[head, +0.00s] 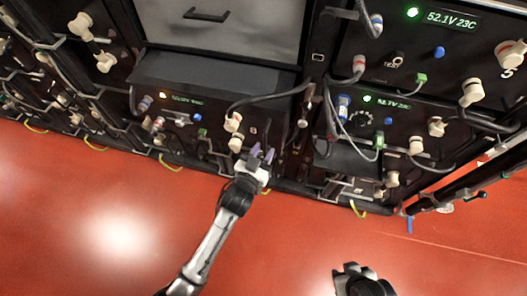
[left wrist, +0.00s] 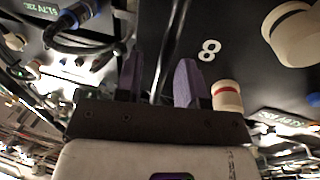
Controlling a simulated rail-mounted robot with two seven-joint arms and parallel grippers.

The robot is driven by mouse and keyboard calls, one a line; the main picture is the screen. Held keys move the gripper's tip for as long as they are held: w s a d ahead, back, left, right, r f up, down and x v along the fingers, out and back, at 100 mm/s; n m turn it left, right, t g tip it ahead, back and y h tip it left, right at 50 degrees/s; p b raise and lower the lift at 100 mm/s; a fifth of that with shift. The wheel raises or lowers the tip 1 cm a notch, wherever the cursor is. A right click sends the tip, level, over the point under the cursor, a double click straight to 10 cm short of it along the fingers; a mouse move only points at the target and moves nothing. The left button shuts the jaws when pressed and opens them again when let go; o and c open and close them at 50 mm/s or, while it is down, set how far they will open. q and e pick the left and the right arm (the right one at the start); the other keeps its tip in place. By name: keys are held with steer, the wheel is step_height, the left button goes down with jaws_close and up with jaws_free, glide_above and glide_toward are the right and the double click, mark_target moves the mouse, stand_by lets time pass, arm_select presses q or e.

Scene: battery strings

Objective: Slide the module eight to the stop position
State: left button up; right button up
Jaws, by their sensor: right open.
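Module eight is a black-fronted unit (head: 212,110) in the lower middle of the rack in the head view, with an amber light and small display. Its white "8" (left wrist: 208,50) shows in the left wrist view, beside a cream plug with a red ring (left wrist: 227,95). My left gripper (head: 262,154) is at the lower right of this front. Its two purple fingers (left wrist: 160,85) stand apart, pointing at the front. Dark surfaces and thin pale edges show between them; whether they grip anything is unclear. The stop position cannot be identified.
A neighbouring black module (head: 395,115) with a green light stands to the right. A grey drawer front (head: 220,30) is above module eight. Grey cables (head: 268,97) and cream plugs (head: 233,122) stick out near my left gripper. The red floor (head: 110,220) is open in front.

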arm_select(q)
steer(key=p+v, duration=0.3)
steer(key=v, duration=1.1)
